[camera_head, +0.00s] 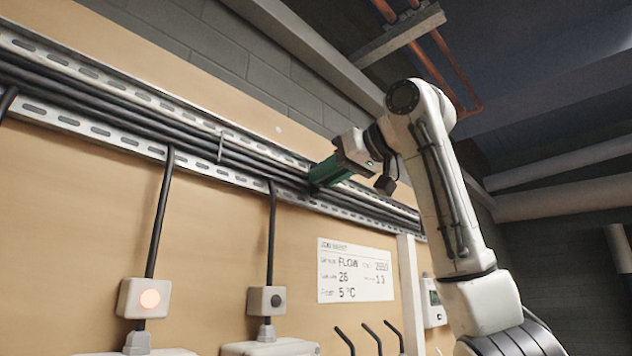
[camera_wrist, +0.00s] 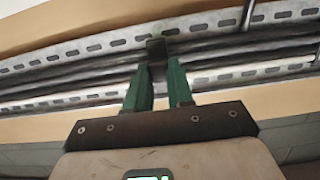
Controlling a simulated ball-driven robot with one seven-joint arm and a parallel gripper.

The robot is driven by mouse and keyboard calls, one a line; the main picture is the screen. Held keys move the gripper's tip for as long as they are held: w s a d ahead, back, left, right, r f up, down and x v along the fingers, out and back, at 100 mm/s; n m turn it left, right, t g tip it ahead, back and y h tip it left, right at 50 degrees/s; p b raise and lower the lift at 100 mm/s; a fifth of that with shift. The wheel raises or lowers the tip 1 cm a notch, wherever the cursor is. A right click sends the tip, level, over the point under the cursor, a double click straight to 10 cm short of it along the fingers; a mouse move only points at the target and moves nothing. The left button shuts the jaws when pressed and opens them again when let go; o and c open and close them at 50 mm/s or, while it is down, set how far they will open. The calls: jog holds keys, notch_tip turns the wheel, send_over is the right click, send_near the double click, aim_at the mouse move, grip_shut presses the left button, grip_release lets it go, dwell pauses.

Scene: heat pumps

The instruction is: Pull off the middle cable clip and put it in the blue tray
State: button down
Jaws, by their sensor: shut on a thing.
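My gripper (camera_head: 320,178) has green fingers and reaches to the cable run on the wall. In the wrist view my gripper (camera_wrist: 160,72) is shut on a dark cable clip (camera_wrist: 156,46), whose block shows just beyond the fingertips. The clip is still at the cables; whether it is loose from them I cannot tell. In the head view my fingers mostly hide it. The blue tray is in neither view.
Black cables run along a slotted metal rail (camera_head: 110,133) on a tan panel. Below hang a switch box with a lit lamp (camera_head: 149,298), a second box (camera_head: 266,300) and a white label (camera_head: 355,271). Copper pipes (camera_head: 440,50) pass above my arm.

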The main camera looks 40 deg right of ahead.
jog(key=s+b, duration=0.2)
jog(key=s, duration=0.5)
dwell(0.8)
jog(key=shift+s+d, duration=0.15)
